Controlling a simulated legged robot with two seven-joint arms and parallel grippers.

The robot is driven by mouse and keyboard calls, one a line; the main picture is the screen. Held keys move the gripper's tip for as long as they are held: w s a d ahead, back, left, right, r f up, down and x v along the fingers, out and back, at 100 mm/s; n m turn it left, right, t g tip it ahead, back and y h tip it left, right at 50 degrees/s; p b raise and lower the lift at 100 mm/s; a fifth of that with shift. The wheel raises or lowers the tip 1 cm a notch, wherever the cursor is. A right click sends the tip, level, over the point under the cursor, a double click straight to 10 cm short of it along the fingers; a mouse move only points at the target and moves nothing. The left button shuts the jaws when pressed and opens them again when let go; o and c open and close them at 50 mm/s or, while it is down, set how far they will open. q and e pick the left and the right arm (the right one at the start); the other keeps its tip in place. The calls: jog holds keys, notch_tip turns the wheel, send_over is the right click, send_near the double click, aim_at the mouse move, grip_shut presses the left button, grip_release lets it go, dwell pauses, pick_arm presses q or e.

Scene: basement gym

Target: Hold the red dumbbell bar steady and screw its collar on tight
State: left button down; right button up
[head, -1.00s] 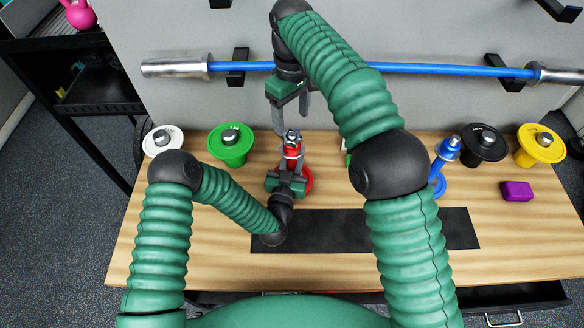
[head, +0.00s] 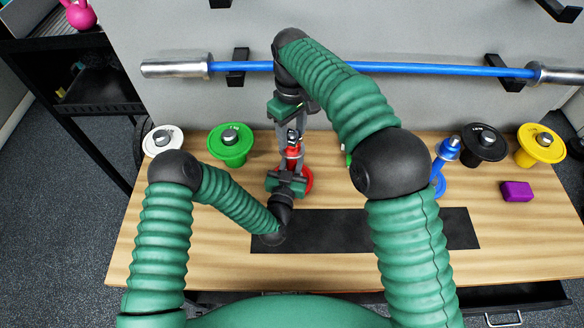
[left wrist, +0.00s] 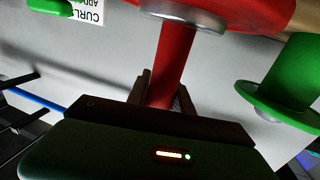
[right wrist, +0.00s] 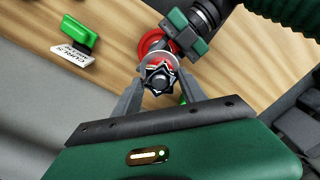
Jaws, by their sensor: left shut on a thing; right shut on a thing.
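The red dumbbell bar (head: 292,162) stands upright on the table, with a red plate (head: 308,181) at its foot. My right gripper (head: 293,138) points down from above, shut on the collar. In the right wrist view its fingers (right wrist: 158,88) lie on both sides of the collar. The threads are mostly hidden.
White (head: 162,140), green (head: 231,145), black (head: 484,144) and yellow (head: 540,146) plates stand along the table's back. A blue dumbbell (head: 446,155) and purple block (head: 517,191) are on the right. A black mat (head: 350,232) lies in front. A blue barbell (head: 420,69) hangs behind.

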grip_shut()
jog(key=o, duration=1.1)
grip_release()
jog(key=shift+c, duration=0.2)
notch_tip(320, 180, up, 8)
jog(key=shift+w+f, duration=0.1)
jog(key=shift+f, duration=0.15)
pick_arm(q)
jog(key=c, duration=1.1)
grip_release()
jog(key=shift+o, duration=0.2)
